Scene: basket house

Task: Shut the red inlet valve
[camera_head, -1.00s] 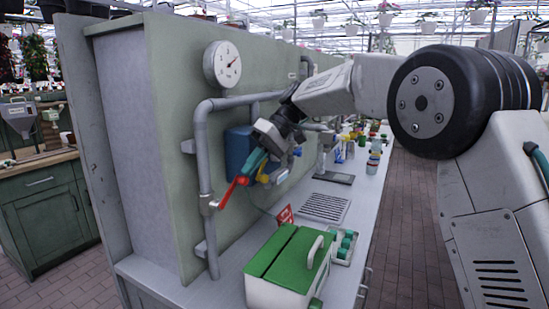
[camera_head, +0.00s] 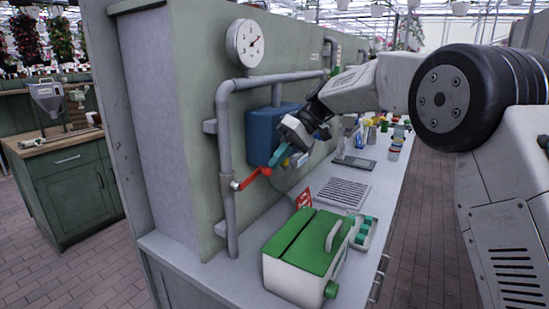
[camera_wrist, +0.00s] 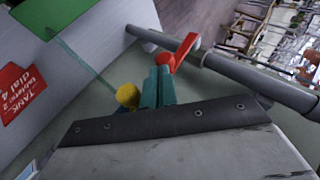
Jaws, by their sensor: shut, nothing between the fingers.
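The red valve lever (camera_head: 255,176) sits on the grey vertical pipe at the panel's near end. It sticks out from the pipe to the right, slanting slightly up in the head view. My gripper (camera_head: 278,156) is at the lever's free end, with its teal fingers together and empty. In the wrist view the red lever (camera_wrist: 180,50) shows just beyond the fingertips (camera_wrist: 160,72), touching or very close; I cannot tell which. The lever crosses toward the grey pipe (camera_wrist: 260,84).
A yellow knob (camera_wrist: 128,95) is beside my fingers in the wrist view. A blue box (camera_head: 265,138) is on the panel behind my gripper. A green-lidded box (camera_head: 305,245) and a red sign (camera_head: 303,199) stand on the bench below. A gauge (camera_head: 245,43) is above.

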